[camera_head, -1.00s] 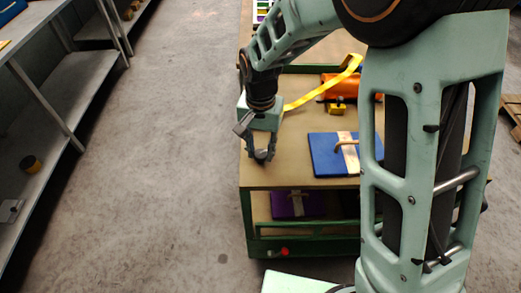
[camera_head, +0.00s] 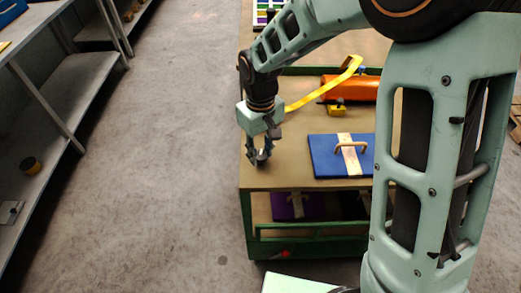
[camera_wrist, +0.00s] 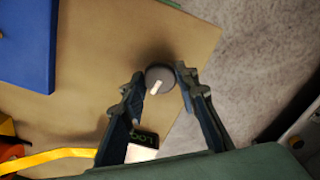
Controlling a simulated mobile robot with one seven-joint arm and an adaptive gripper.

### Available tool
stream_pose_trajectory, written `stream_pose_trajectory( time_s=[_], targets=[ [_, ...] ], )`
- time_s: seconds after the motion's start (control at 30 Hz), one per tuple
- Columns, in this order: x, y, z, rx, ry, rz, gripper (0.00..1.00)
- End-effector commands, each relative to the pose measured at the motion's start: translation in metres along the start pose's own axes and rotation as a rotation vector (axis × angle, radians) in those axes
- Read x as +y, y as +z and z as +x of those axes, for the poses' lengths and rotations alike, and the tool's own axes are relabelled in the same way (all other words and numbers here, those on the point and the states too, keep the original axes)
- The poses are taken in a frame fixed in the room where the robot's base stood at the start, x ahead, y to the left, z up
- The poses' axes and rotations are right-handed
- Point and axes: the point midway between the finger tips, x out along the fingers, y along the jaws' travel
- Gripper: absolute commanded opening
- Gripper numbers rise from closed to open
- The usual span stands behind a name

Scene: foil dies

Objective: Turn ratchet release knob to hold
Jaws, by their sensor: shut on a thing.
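The round dark grey knob (camera_wrist: 161,80) sits on the tan cart top (camera_wrist: 100,60) near its edge in the wrist view. A pale mark on its face slants toward the lower left. My gripper (camera_wrist: 160,78) is shut on the knob, one fingertip on each side. A small dark label with green letters (camera_wrist: 144,138) lies partly behind the left finger; I cannot read it surely. In the head view my gripper (camera_head: 260,160) points down at the cart top's front left corner, where its fingers mostly hide the knob.
A blue board (camera_head: 322,160) with a handle lies to the right of my gripper. A yellow strap (camera_head: 325,85), an orange cylinder (camera_head: 350,87) and a small yellow block (camera_head: 336,111) are farther back. A purple board (camera_head: 290,206) lies on the lower shelf. Floor left of the cart is clear.

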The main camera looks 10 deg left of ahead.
Motion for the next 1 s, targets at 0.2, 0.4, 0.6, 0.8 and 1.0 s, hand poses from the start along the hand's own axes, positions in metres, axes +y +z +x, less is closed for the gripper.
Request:
stream_pose_trajectory(
  time_s=[0.2,0.4,0.6,0.8,1.0],
  targets=[
    [0.0004,-0.0007,-0.0011,0.002,0.000,-0.108,0.04],
    [0.0005,-0.0009,-0.0010,0.003,0.001,-0.160,0.04],
    [0.0003,-0.0011,-0.0010,0.003,0.002,-0.178,0.04],
    [0.0003,-0.0011,-0.0010,0.003,0.002,-0.178,0.04],
    [0.0002,-0.0011,-0.0010,0.003,0.002,-0.178,0.38]
  ],
)
